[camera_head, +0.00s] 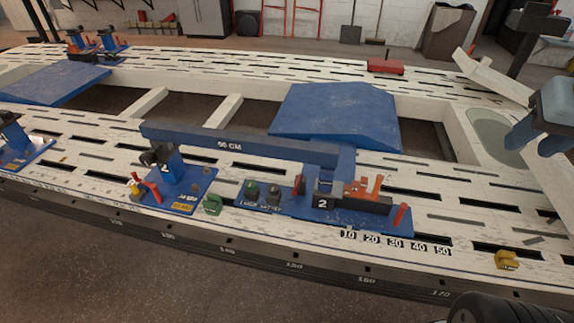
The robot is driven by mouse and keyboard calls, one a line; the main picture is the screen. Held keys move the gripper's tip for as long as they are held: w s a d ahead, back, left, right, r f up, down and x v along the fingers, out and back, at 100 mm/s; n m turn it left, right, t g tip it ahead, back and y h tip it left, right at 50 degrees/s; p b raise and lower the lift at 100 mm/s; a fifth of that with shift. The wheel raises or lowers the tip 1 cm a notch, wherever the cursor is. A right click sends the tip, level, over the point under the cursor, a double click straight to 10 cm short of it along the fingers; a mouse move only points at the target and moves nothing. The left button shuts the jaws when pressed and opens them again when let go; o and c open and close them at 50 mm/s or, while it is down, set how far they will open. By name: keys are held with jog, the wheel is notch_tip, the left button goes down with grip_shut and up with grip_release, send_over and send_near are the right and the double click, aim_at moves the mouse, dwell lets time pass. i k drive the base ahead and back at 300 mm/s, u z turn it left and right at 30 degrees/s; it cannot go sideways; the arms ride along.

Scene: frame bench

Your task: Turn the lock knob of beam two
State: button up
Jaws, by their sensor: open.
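The left carriage has a black part (157,155), a red lever (150,190) and a small yellow piece (135,188). Between the carriages, a green knob (251,189) and a dark knob (273,194) stand on a plate with small lettering. The right carriage carries an orange fork-shaped part (365,188) and a red post (401,216). I cannot tell which piece is the lock knob.
The white slotted bench (470,215) has number tiles (396,243) and a yellow block (507,260) at its front right. A green piece (212,204) lies near the left carriage.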

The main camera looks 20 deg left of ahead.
aim_at(250, 185)
jog(key=u, duration=0.25)
jog(key=i, duration=0.15)
jog(key=z, duration=2.1)
jog(key=k, duration=2.4)
jog(key=u, duration=0.2)
jog(key=i, duration=0.1)
jog(key=u, duration=2.35)
